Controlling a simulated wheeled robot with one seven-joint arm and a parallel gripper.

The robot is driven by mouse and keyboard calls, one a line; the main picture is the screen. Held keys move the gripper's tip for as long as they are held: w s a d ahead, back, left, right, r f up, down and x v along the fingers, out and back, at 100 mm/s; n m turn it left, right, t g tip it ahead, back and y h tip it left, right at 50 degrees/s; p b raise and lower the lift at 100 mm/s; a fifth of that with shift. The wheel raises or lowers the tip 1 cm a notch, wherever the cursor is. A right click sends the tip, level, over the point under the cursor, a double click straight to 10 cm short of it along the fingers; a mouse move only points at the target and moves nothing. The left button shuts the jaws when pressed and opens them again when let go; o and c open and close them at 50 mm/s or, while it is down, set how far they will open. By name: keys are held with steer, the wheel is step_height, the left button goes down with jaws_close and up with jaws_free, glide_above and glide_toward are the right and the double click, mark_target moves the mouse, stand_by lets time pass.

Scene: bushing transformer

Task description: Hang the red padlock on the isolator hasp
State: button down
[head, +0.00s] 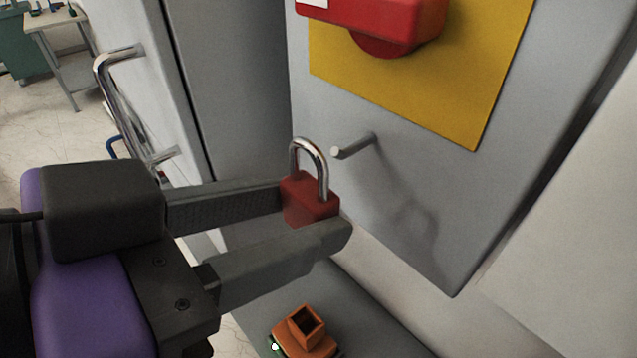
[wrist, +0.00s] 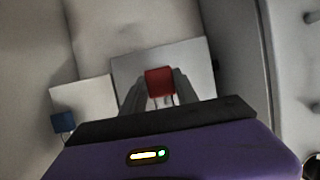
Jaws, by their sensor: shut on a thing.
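The red padlock (head: 309,199) has a silver shackle that points up. My gripper (head: 318,208) is shut on the padlock's body and holds it in the air. The padlock also shows in the wrist view (wrist: 160,81) between the fingertips. The isolator hasp is a short grey peg (head: 354,146) that sticks out of the grey panel below the yellow plate. In the head view the shackle appears just left of the peg's tip, with a gap between them. The shackle does not look to be around the peg. The peg cannot be made out in the wrist view.
A red isolator handle (head: 385,18) is on the yellow plate (head: 440,90) above the peg. A cabinet with a metal bar handle (head: 120,90) stands at left. An orange hollow block (head: 306,328) lies below my gripper. A workbench (head: 62,40) is far at upper left.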

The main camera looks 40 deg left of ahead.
steer(key=shift+w+d+f, duration=0.1)
steer(key=shift+w+f, duration=0.05)
steer(key=shift+w, duration=1.25)
steer(key=shift+w+f+b, duration=0.4)
steer(key=shift+w+b, duration=0.05)
steer(key=shift+w, duration=0.15)
steer(key=c, duration=0.9)
jaws_free()
steer(key=shift+o, duration=0.2)
